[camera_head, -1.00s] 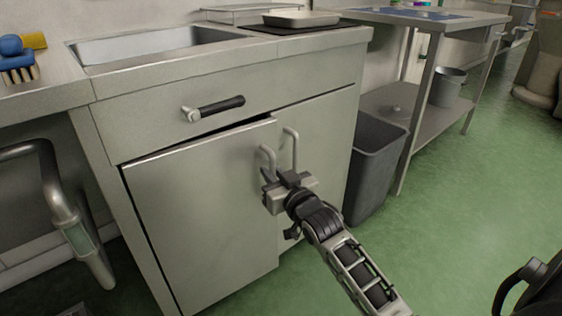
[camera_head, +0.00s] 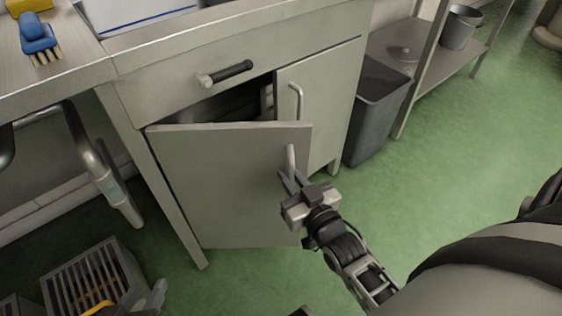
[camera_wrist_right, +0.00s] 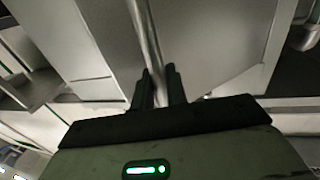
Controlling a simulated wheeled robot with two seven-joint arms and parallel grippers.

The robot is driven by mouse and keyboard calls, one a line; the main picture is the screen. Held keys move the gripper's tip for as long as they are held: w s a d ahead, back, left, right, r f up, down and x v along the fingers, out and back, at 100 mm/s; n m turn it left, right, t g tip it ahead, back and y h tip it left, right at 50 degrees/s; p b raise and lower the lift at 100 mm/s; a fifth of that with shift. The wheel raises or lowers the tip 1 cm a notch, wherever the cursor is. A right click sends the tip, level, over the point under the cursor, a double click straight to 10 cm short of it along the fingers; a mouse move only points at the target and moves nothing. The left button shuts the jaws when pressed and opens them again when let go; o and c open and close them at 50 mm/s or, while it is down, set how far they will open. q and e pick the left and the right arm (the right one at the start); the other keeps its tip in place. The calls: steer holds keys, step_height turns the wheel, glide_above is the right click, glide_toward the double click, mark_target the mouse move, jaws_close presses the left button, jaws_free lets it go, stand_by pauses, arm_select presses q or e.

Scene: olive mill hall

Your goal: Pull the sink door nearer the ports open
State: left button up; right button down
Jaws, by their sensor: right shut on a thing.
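The left sink door (camera_head: 220,180) of the grey sink cabinet stands ajar in the head view, swung outward with a dark gap above its top edge. Its pale vertical bar handle (camera_head: 291,160) is near its right edge. My right gripper (camera_head: 289,181) is shut on this handle. In the right wrist view, the bar (camera_wrist_right: 149,45) runs down between the fingers of my right gripper (camera_wrist_right: 160,85). The right sink door (camera_head: 325,100) is closed, with its own bar handle (camera_head: 297,100).
A drawer-front handle (camera_head: 225,72) sits above the doors. A grey bin (camera_head: 377,115) stands right of the cabinet, beside a steel shelf (camera_head: 420,60). A slatted crate (camera_head: 85,280) is on the floor at lower left. Green floor is clear to the right.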

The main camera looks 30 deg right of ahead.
steer(key=shift+a, duration=0.2)
steer(key=c, duration=1.5)
jaws_free()
steer(key=s+p, duration=0.2)
steer(key=s, duration=1)
steer(key=shift+a, duration=0.2)
